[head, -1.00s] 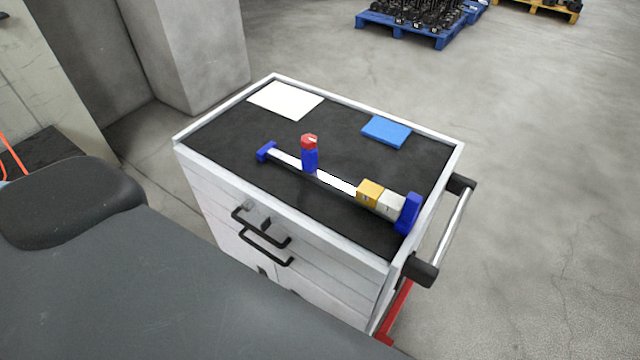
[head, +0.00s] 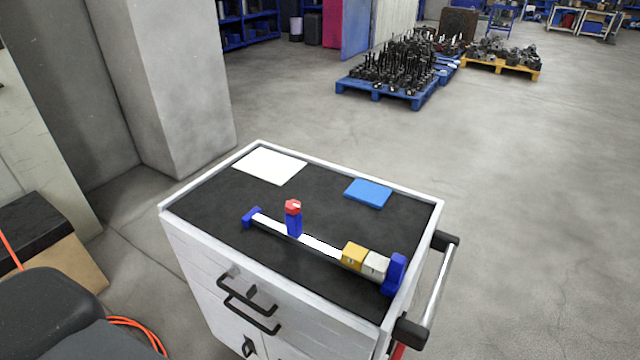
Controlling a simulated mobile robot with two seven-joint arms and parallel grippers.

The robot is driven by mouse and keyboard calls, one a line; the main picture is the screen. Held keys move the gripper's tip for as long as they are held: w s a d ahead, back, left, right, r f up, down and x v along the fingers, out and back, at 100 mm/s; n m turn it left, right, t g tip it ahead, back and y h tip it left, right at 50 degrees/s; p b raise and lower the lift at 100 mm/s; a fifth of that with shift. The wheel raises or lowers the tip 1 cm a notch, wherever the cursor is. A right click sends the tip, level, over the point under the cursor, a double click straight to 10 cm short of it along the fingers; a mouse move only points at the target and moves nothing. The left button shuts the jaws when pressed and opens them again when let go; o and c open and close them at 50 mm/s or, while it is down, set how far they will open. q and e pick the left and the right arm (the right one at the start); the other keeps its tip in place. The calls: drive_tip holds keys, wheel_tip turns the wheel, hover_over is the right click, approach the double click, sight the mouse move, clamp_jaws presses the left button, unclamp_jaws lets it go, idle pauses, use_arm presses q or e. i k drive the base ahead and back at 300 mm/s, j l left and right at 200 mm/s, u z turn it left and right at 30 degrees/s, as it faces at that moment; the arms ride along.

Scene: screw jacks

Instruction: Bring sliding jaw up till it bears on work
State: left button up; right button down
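A bar clamp lies across the dark top of a white tool cabinet, its pale bar (head: 319,245) running from a blue end piece (head: 251,217) at left to a blue fixed jaw (head: 394,275) at right. The blue sliding jaw (head: 294,226), with a red knob (head: 292,207) on top, stands upright on the bar left of its middle. The work is a yellow block (head: 354,256) and a light grey block (head: 375,264) side by side, the grey one by the fixed jaw. A stretch of bare bar separates the sliding jaw from the yellow block. Neither gripper is in view.
The cabinet top (head: 230,200) has a raised white rim. A white sheet (head: 269,165) and a blue flat block (head: 368,192) lie behind the clamp. A push handle (head: 437,285) sticks out on the cabinet's right. A concrete pillar (head: 170,80) stands behind left; loaded pallets (head: 385,92) are farther back.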

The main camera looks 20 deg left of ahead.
sight(294, 224)
drive_tip(key=k+l+u, duration=0.1)
drive_tip(key=l+u, duration=0.3)
drive_tip(key=k+l+u, duration=0.1)
drive_tip(key=u, duration=0.35)
drive_tip(key=k+l+u, duration=0.2)
drive_tip(key=u, duration=0.2)
drive_tip(key=l, duration=0.1)
